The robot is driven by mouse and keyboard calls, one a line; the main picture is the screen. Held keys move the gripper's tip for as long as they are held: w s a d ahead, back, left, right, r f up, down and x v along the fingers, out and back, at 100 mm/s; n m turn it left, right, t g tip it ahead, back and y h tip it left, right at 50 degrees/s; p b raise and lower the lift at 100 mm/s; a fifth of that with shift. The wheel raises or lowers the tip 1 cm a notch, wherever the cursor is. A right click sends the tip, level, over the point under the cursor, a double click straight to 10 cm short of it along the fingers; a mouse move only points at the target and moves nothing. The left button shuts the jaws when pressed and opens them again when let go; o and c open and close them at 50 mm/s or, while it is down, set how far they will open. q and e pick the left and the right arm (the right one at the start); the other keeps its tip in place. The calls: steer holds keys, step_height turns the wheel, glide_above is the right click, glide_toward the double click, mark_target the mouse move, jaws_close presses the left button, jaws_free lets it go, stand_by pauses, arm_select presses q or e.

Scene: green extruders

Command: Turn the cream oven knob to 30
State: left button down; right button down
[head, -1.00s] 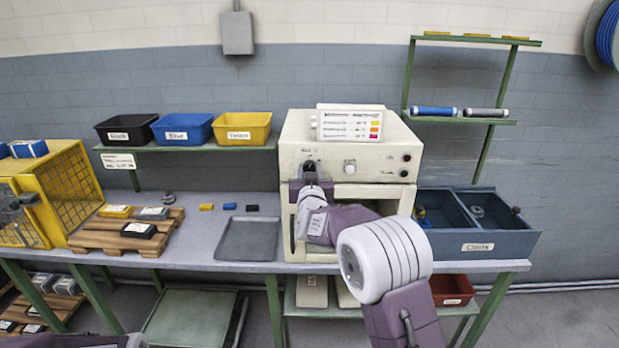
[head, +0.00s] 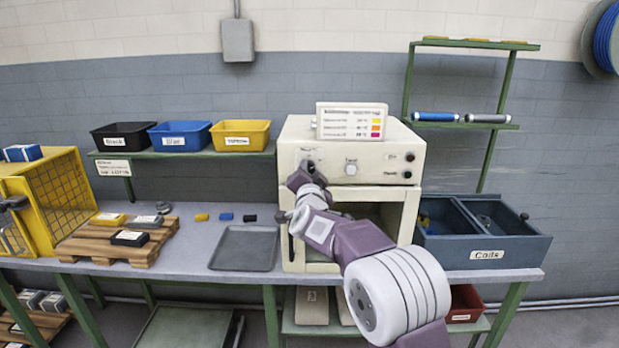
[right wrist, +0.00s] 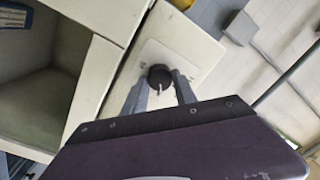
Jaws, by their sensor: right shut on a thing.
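The cream oven (head: 295,140) stands on the bench with a control panel across its upper front. At the panel's left is a dark round knob (head: 309,165), partly covered by my right gripper (head: 304,178) in the head view. In the right wrist view the knob (right wrist: 159,77) shows a white pointer mark and sits between the two fingers of my right gripper (right wrist: 162,92), which is shut on it. The scale marks around the knob are too small to read. My left gripper is not in view.
A sign (head: 350,121) with coloured squares stands on the oven. A dark tray (head: 245,248) lies left of the oven, and a blue-grey divided bin (head: 487,254) stands right. Black, blue and yellow bins (head: 240,135) line the shelf. The oven front is open below the panel.

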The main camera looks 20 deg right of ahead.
steer(key=shift+m, duration=0.4)
steer(key=c, duration=1)
jaws_free()
